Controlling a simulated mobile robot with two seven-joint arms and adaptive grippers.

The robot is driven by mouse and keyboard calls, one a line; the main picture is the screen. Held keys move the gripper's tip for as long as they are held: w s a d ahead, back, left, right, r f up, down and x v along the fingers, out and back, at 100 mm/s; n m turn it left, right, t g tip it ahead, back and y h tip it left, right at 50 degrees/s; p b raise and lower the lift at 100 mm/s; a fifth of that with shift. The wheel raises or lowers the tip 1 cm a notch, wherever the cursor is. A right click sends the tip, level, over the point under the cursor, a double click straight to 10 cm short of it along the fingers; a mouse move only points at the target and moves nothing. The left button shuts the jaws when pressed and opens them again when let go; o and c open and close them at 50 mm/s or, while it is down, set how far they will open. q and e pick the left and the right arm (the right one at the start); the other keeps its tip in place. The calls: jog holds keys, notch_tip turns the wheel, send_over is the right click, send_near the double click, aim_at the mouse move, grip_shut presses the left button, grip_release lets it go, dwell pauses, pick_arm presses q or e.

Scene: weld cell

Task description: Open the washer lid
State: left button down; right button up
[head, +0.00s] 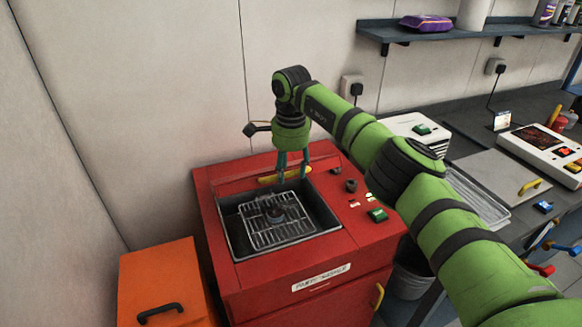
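The red parts washer (222,262) stands in the middle of the head view. Its dark basin (326,218) is uncovered and shows a wire basket (262,236) with a dark round part (276,214) in it. A yellow handle bar (266,179) lies at the basin's back edge. The lid seems to be raised behind it, seen nearly edge-on; its angle is hard to tell. My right gripper (293,176) points down at this handle, its two teal fingers apart, with nothing seen held between them. Whether they touch the handle I cannot tell. My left gripper is out of view.
An orange cabinet (140,268) with a black handle stands at the left. Green and red buttons (376,215) sit on the washer's right side. A dark workbench (462,138) with equipment runs along the right under a wall shelf (440,36). The wall is close behind.

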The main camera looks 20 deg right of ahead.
jog(key=shift+w+d, duration=0.1)
jog(key=shift+d, duration=0.2)
notch_tip(320, 180, up, 12)
jog(key=shift+s, duration=0.45)
jog(key=shift+f, duration=0.1)
dwell(0.4)
